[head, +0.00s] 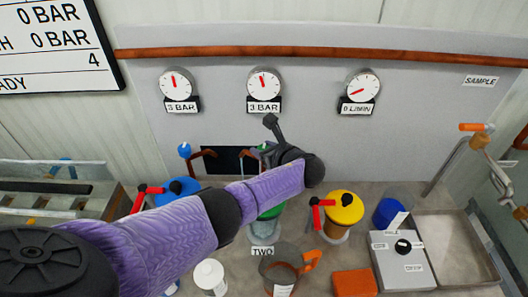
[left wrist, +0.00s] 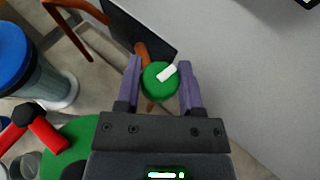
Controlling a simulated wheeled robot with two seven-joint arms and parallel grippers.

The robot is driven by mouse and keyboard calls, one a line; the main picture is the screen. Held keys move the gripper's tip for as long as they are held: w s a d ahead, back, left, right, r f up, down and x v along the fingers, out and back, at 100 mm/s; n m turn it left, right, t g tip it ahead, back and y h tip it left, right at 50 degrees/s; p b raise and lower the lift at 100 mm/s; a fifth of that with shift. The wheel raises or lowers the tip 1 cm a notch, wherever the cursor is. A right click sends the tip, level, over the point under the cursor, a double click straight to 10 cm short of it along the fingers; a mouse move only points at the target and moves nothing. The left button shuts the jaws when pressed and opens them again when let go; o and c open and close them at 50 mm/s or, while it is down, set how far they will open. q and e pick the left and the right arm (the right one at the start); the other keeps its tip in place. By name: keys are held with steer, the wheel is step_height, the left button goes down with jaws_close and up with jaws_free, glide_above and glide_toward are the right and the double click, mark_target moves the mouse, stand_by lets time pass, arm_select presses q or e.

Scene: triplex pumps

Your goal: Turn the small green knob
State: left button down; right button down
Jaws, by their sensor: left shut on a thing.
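The small green knob (left wrist: 158,82) shows in the left wrist view as a round green cap with a white bar mark that slants up to the right. My left gripper (left wrist: 160,80) is shut on it, one purple finger on each side. In the head view my left arm reaches across from the lower left, and the left gripper (head: 268,150) is at the back panel under the middle gauge. Only a sliver of the green knob (head: 263,146) shows there, the rest hidden by the gripper. My right gripper is in neither view.
A small blue knob (head: 185,149) is left of the green one, by a dark opening (head: 228,160). Pumps with blue (head: 180,190) and yellow (head: 343,207) tops stand on the bench. A jug (head: 285,268), an orange block (head: 354,283) and a grey box (head: 402,262) are in front.

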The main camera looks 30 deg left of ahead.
arm_select(q)
steer(key=shift+n+g+y+b, duration=0.4)
steer(key=shift+n+g+b, duration=0.35)
steer(key=shift+n+g, duration=0.25)
steer(key=shift+c, duration=1.1)
jaws_free()
steer(key=p+v, duration=0.2)
steer(key=v, duration=0.8)
steer(key=shift+p, duration=0.4)
